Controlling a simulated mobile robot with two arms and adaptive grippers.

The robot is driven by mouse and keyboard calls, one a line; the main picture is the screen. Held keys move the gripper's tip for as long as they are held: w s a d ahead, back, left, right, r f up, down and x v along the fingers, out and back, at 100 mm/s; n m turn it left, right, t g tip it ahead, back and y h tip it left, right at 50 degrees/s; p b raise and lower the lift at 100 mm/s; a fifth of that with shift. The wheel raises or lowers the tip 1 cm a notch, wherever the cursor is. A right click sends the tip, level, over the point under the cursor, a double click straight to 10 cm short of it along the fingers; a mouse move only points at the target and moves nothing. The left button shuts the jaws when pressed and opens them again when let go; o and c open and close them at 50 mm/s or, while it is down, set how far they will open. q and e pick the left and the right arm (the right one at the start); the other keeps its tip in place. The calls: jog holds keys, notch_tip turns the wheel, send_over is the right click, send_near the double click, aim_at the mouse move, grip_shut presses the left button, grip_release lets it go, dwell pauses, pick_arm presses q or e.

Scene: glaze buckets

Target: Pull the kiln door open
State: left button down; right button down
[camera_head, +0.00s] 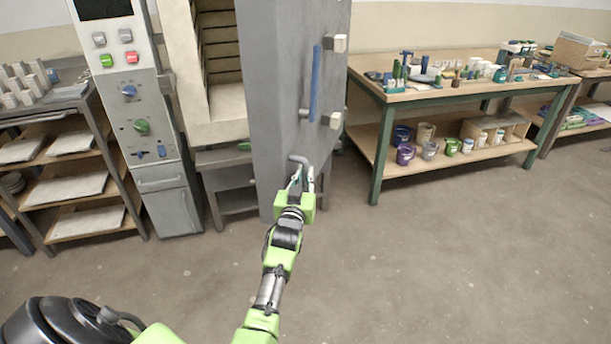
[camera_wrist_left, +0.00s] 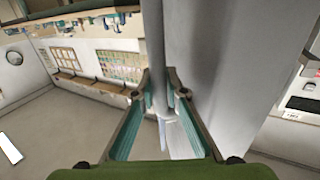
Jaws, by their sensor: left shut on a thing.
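The grey kiln door (camera_head: 285,95) stands partly open, with the pale brick-lined kiln chamber (camera_head: 222,60) showing to its left. My left gripper (camera_head: 302,178) is shut on this handle, low at the door. In the left wrist view, a grey upright bar (camera_wrist_left: 155,35) passes between the fingertips (camera_wrist_left: 158,92), beside the broad grey door (camera_wrist_left: 225,60). My right gripper is not in view.
A control cabinet (camera_head: 128,85) and a shelf rack (camera_head: 85,190) stand left of the kiln. A wooden workbench (camera_head: 450,90) with tools, and glaze buckets (camera_head: 405,155) on its lower shelf, stands at right. The concrete floor (camera_head: 440,250) in front is clear.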

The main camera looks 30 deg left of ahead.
pick_arm(q)
jog(key=shift+r, duration=0.1)
jog(key=c, duration=2)
grip_release()
jog(key=shift+s+d, duration=0.15)
jog(key=shift+s, duration=0.3)
jog(key=v, duration=0.6)
jog(key=shift+s+d, duration=0.15)
jog(key=shift+s, duration=0.15)
